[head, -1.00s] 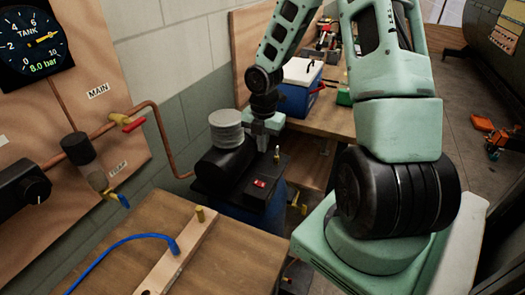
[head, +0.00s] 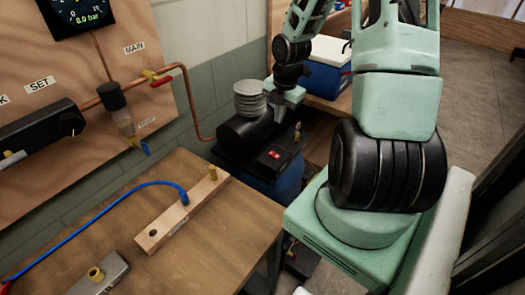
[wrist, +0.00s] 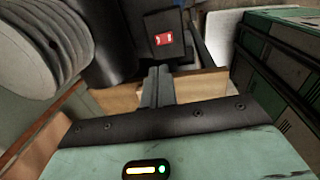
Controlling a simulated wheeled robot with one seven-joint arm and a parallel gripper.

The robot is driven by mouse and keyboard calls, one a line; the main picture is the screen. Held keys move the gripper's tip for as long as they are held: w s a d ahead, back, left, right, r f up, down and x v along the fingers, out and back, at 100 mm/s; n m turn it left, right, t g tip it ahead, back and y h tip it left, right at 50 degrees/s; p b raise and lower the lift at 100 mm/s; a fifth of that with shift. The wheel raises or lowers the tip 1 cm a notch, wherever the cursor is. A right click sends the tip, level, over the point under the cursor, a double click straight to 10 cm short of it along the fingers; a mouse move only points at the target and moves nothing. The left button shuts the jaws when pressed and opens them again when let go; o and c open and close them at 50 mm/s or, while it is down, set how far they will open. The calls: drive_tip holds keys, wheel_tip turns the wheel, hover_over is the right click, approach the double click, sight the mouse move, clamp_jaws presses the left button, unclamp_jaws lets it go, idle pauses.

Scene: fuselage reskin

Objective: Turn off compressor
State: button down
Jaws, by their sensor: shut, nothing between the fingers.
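The compressor (head: 240,134) stands by the wall beyond the wooden bench, with a black body, a grey ribbed cylinder on top and a blue tank below. Its red switch (head: 274,154) sits on a black box; the switch also shows in the wrist view (wrist: 163,39), at the top centre. My gripper (wrist: 158,75) is shut and empty, its fingertips pointing toward the switch box and apart from the switch. In the head view my gripper (head: 289,97) is behind the compressor, its fingertips mostly hidden.
A wooden bench (head: 215,245) in front holds a wooden block with a blue hose (head: 100,203). A wall panel carries a gauge (head: 78,10), copper pipes and a red-handled MAIN valve (head: 158,79). A blue and white cooler (head: 325,62) stands on another bench behind.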

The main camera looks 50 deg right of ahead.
idle(0.3)
drive_tip(key=p, duration=0.3)
approach(272, 153)
drive_tip(key=f, duration=0.4)
drive_tip(key=w+f, duration=0.1)
drive_tip(key=f, duration=0.1)
drive_tip(key=shift+a+f, duration=0.1)
drive_tip(key=shift+f, duration=0.3)
